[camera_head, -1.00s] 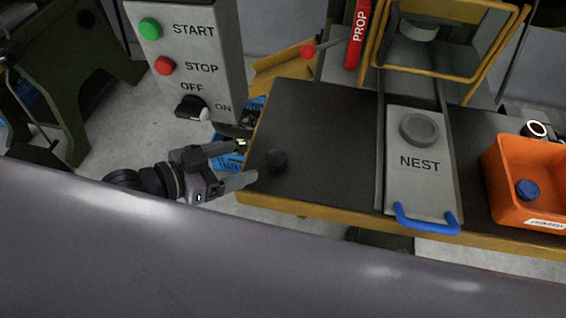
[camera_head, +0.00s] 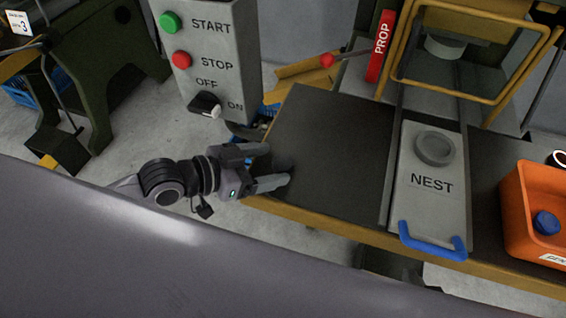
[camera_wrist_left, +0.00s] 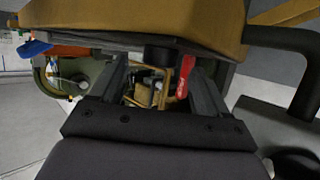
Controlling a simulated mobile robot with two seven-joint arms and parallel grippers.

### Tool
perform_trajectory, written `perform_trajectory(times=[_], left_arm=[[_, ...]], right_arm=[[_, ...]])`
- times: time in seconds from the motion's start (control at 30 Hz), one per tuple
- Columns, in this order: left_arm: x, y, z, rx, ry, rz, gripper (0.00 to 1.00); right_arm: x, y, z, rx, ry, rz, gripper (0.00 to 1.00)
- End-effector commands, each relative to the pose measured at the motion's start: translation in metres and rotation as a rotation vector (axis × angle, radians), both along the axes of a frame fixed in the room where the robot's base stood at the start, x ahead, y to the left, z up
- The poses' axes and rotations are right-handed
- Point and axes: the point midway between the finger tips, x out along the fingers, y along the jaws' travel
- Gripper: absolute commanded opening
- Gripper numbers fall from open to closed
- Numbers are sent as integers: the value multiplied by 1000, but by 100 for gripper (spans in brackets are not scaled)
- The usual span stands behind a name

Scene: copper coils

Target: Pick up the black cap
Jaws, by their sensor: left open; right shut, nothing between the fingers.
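The black cap (camera_head: 284,166) is on the dark top of the workbench (camera_head: 330,150), near its left front corner. It is hard to make out against the dark surface. My left gripper (camera_head: 278,164) is open at the bench's left edge, with its fingertips around the near side of the cap. In the left wrist view the cap (camera_wrist_left: 159,56) shows as a dark round shape between the open fingertips (camera_wrist_left: 157,70), with space on both sides. Whether a finger touches it, I cannot tell. My right gripper is not in view.
The grey NEST plate (camera_head: 431,195) with a blue handle (camera_head: 432,242) lies right of the cap. An orange bin (camera_head: 540,205) with a blue knob-like part stands at the far right. A control box (camera_head: 212,55) stands behind my left gripper. Bare bench lies between cap and plate.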

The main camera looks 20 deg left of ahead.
Motion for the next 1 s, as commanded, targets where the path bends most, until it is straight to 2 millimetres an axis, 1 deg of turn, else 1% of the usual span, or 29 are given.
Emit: perform_trajectory(times=[0.1,0.2,0.47,0.5,0.57,0.6,0.67,0.7,1.0], left_arm=[[10,-10,-6,-2,-2,0,76],[15,-15,-9,-1,-1,0,76],[16,-16,-10,1,0,0,76],[16,-16,-10,1,0,0,73],[16,-16,-10,1,0,0,53],[16,-16,-10,1,0,0,40],[16,-16,-10,1,0,0,21],[16,-16,-10,1,0,0,16],[16,-16,-8,1,-1,0,16]], right_arm=[[0,0,-2,1,1,0,0],[0,0,-3,1,1,0,0],[0,0,-2,0,1,1,0],[0,0,-2,0,1,1,0],[0,0,-2,0,1,1,0],[0,0,-2,1,0,1,0],[0,0,-2,1,0,1,0],[0,0,-2,0,0,0,0],[0,0,-1,0,0,0,0]])
